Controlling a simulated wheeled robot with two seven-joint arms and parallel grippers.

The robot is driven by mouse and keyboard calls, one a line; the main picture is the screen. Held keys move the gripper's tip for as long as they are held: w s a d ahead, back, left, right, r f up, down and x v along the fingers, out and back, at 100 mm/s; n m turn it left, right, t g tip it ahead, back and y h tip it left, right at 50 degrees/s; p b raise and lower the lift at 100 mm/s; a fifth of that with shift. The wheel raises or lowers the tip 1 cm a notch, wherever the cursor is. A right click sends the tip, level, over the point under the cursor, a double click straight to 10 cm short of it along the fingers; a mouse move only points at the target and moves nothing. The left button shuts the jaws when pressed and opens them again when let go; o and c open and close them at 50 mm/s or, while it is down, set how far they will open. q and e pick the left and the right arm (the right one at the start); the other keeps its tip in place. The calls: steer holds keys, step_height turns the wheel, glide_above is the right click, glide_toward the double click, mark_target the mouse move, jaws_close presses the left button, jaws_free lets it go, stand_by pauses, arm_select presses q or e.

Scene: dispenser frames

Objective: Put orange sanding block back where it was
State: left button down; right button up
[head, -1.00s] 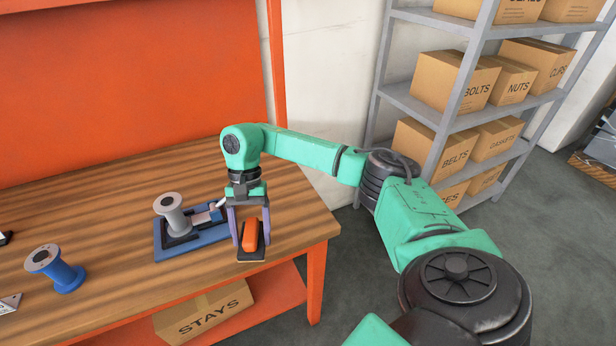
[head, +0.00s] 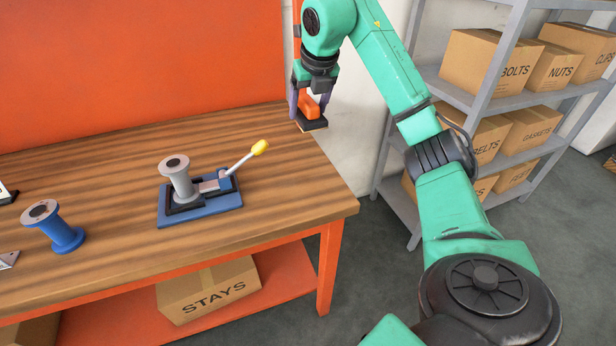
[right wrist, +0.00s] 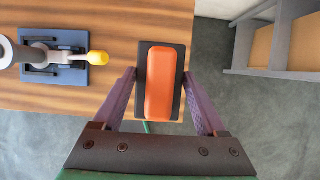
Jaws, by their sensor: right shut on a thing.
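The orange sanding block (head: 308,108), with a dark base, is held in my right gripper (head: 307,103). In the head view it shows against the back right end of the wooden workbench (head: 110,260). In the right wrist view, the block (right wrist: 162,85) sits between the two purple fingers, with the bench corner and floor behind it. It looks raised clear of the bench top; its exact height is hard to tell. My left gripper is not in view.
A blue fixture (head: 225,202) with a grey spool (head: 177,178) and a yellow-tipped lever (head: 258,148) stands on the bench. A blue spool (head: 62,236) stands to its left. The bench's right end is clear. Grey shelves (head: 478,110) with boxes stand at right.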

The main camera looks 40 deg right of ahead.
step_height(320, 180, down, 18)
steer(key=shift+f+b, duration=0.1)
steer(key=shift+b, duration=0.45)
steer(key=o, duration=1.4)
steer(key=shift+s+r, duration=0.1)
steer(key=shift+r, duration=0.4)
steer(key=v, duration=1.1)
steer(key=shift+r, duration=0.1)
